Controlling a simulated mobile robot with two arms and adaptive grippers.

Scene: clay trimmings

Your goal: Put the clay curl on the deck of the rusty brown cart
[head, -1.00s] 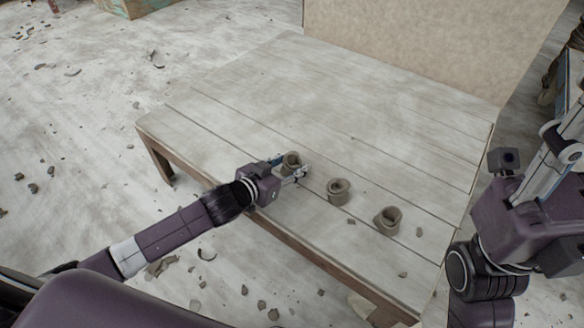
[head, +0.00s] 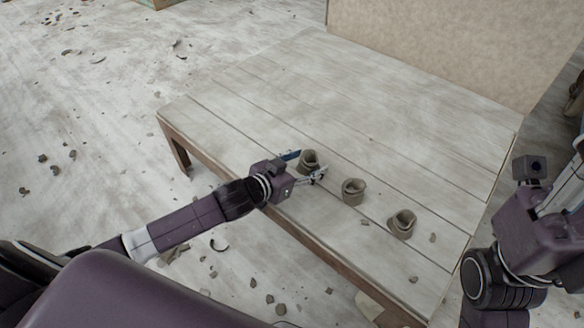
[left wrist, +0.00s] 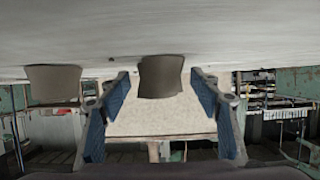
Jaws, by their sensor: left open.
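Three similar grey-brown clay curls stand in a row on the worn white plank table (head: 400,110): one at the left (head: 308,158), one in the middle (head: 353,192) and one at the right (head: 402,224). My left gripper (head: 305,167) is open around the left curl, a finger on either side. In the left wrist view, this curl (left wrist: 161,76) shows between the blue finger pads, with gaps on both sides, and another curl (left wrist: 53,84) stands outside the fingers. My right gripper (head: 572,172) is cut off by the right edge. No rusty brown cart is seen.
A beige panel (head: 440,45) rises along the table's back edge. Small clay scraps lie near the curls, and more are scattered over the pale floor (head: 110,110). The table's left and back parts are clear.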

